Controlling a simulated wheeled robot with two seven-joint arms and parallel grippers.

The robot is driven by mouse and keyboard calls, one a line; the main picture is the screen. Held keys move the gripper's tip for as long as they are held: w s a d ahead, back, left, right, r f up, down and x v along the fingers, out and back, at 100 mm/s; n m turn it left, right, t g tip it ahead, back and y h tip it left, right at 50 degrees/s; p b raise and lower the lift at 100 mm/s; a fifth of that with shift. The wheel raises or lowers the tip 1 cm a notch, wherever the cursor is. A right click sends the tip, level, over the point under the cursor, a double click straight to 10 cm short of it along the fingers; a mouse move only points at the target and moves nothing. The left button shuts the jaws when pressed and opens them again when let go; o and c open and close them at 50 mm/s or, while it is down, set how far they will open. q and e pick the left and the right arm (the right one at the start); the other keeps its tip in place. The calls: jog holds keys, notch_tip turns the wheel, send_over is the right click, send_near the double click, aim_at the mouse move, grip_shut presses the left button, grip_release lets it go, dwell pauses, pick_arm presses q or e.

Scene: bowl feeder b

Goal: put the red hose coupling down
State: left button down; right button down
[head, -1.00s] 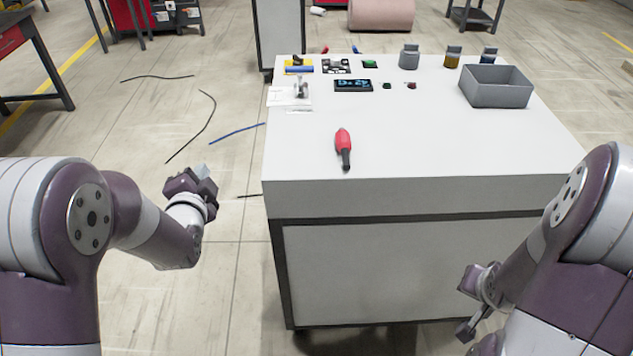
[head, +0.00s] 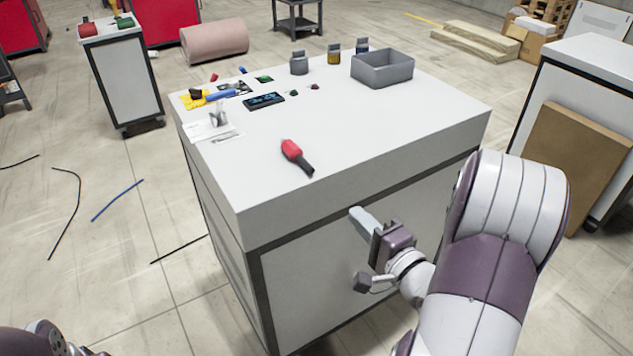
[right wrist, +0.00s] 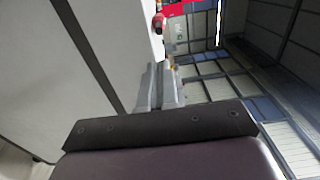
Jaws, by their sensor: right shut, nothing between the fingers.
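No piece in view is clearly the red hose coupling. A red and black elongated piece (head: 297,157) lies on the white worktable (head: 400,125) near its front edge; a red end also shows in the right wrist view (right wrist: 158,22). A small dark red piece (head: 315,87) lies farther back, too small to make out. My right gripper (head: 358,214) is in front of the table's front side, below the top. Its fingers are shut and empty; they also show in the right wrist view (right wrist: 160,75). My left gripper is out of view.
A grey open bin (head: 383,68) and several jars (head: 299,63) stand at the table's back. A dark display module (head: 264,102) and small parts lie at the left. The table's front and right are mostly bare. A cabinet with a brown board (head: 570,150) stands at the right.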

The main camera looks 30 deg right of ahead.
jog(key=b, duration=0.1)
send_near(313, 173)
jog(key=w, duration=0.5)
jog(key=shift+w+a, duration=0.15)
jog(key=shift+w, duration=0.8)
jog(key=shift+w+a, duration=0.1)
jog(key=shift+w, duration=1.45)
jog(key=shift+s, duration=0.1)
